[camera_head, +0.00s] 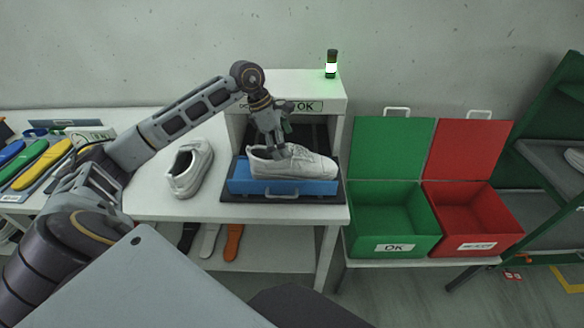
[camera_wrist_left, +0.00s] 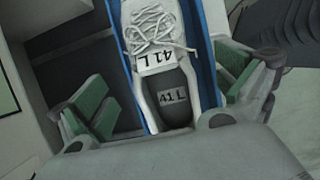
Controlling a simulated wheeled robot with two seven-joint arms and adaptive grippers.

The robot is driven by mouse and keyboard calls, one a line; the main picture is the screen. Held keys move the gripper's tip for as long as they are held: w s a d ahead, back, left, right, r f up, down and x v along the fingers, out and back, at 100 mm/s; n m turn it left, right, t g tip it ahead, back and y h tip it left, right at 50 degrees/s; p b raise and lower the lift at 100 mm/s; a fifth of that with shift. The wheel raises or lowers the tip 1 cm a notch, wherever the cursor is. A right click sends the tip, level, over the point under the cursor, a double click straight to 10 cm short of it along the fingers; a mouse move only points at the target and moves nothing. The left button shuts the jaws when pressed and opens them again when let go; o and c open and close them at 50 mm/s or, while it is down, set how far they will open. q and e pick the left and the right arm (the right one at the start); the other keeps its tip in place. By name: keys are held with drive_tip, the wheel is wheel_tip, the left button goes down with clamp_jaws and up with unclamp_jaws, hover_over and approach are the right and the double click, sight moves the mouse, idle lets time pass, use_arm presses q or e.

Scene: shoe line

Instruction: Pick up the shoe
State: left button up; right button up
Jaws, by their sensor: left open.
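A white laced shoe (camera_head: 305,164) lies on the blue tray (camera_head: 240,186) of the station in the head view. In the left wrist view the shoe (camera_wrist_left: 151,28) shows its laces and the mark "41 L" on tongue and insole. Another white shoe (camera_head: 188,167) stands on the table to the left, apart from the tray. My left gripper (camera_head: 276,149) is over the heel end of the shoe on the tray. In the left wrist view its green-padded fingers (camera_wrist_left: 166,100) are spread open on both sides of the heel. My right gripper is not in view.
The station housing (camera_head: 337,92) rises behind the tray, with a lit green lamp (camera_head: 331,66) on top. An open green box (camera_head: 362,246) and an open red box (camera_head: 497,243) stand to the right. Colored insoles (camera_head: 42,163) lie at the far left.

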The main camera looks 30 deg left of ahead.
sight(293, 159)
use_arm(q)
drive_tip(key=shift+w+d+f, duration=0.15)
drive_tip(key=shift+d+f, duration=0.1)
drive_tip(key=shift+f, duration=0.45)
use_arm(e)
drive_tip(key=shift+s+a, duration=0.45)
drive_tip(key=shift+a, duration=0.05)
use_arm(q)
drive_tip(key=shift+d+f, duration=0.1)
drive_tip(key=shift+f, duration=0.05)
drive_tip(key=shift+p+x, duration=0.35)
drive_tip(key=shift+x, duration=1.55)
drive_tip(key=shift+w+d+f, duration=0.2)
drive_tip(key=shift+d+f, duration=0.1)
drive_tip(key=shift+f, duration=0.1)
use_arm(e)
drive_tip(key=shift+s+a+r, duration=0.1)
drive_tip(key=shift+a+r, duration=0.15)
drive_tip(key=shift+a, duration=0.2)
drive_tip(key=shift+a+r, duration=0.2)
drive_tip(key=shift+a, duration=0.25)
